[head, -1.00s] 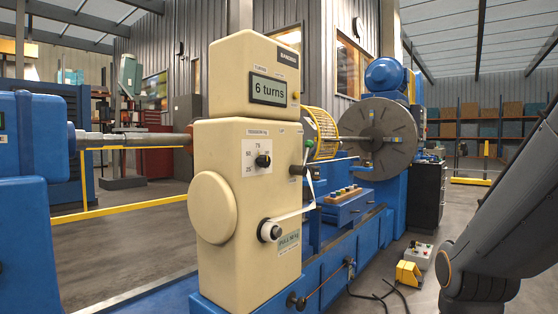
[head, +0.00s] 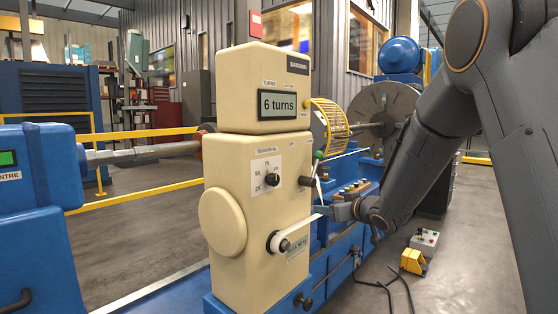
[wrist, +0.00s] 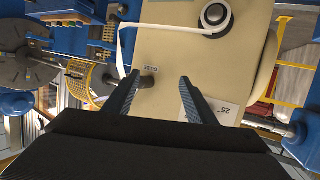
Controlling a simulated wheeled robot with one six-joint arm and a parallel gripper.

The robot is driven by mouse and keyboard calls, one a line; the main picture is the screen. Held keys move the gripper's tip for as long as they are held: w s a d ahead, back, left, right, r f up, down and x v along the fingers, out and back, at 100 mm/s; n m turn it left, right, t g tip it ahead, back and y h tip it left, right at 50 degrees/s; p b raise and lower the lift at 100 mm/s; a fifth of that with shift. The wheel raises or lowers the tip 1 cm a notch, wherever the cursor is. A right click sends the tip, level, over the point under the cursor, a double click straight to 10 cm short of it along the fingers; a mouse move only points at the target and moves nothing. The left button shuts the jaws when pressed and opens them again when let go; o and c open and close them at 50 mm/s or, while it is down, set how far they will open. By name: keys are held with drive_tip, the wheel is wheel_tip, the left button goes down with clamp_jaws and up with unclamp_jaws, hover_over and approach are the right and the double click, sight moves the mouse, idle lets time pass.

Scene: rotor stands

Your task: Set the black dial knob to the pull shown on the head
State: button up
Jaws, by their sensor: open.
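The black dial knob (head: 272,179) sits on a white scale plate (head: 266,175) on the cream head (head: 238,160). Scale numbers show, but the pointer's direction is too small to tell. A label (head: 296,249) low on the head reads PULL; its figure is not clearly legible. My gripper (head: 330,208) is at the head's right side, below and right of the knob. In the wrist view my gripper (wrist: 160,80) is open, with a dark stub (wrist: 148,77) showing between the fingers. Part of the scale plate (wrist: 225,108) shows there; the knob is hidden.
A display (head: 277,104) reads 6 turns. A white tape (head: 303,226) runs from a black-centred roll (head: 278,243) past my gripper. A yellow cage (head: 328,125) and blue bench (head: 335,260) stand to the right. A yellow pedal (head: 413,262) and control box (head: 425,240) are on the floor.

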sight(276, 180)
drive_tip(key=a+r+n+g+y+p, duration=0.2)
drive_tip(key=a+r+n+y+p, duration=0.2)
drive_tip(key=a+r+y, duration=0.45)
drive_tip(key=shift+n+h, duration=0.25)
drive_tip(key=shift+n, duration=0.15)
drive_tip(key=shift+w+a+f+p, duration=0.15)
drive_tip(key=shift+w+a+p, duration=0.4)
drive_tip(key=shift+a, duration=0.8)
drive_tip(key=shift+w+a+f+p, duration=0.1)
drive_tip(key=shift+w+a+p, duration=0.45)
drive_tip(key=shift+a, duration=0.75)
drive_tip(key=shift+w+a+f+p, duration=0.15)
drive_tip(key=shift+w+a+p, duration=0.2)
drive_tip(key=shift+w+a, duration=0.7)
drive_tip(key=shift+s+a, duration=0.3)
drive_tip(key=shift+s, duration=0.05)
drive_tip(key=c, duration=1)
drive_tip(key=shift+d, duration=0.15)
drive_tip(key=shift+c, duration=0.2)
drive_tip(key=shift+f+b, duration=0.1)
drive_tip(key=shift+b, duration=0.2)
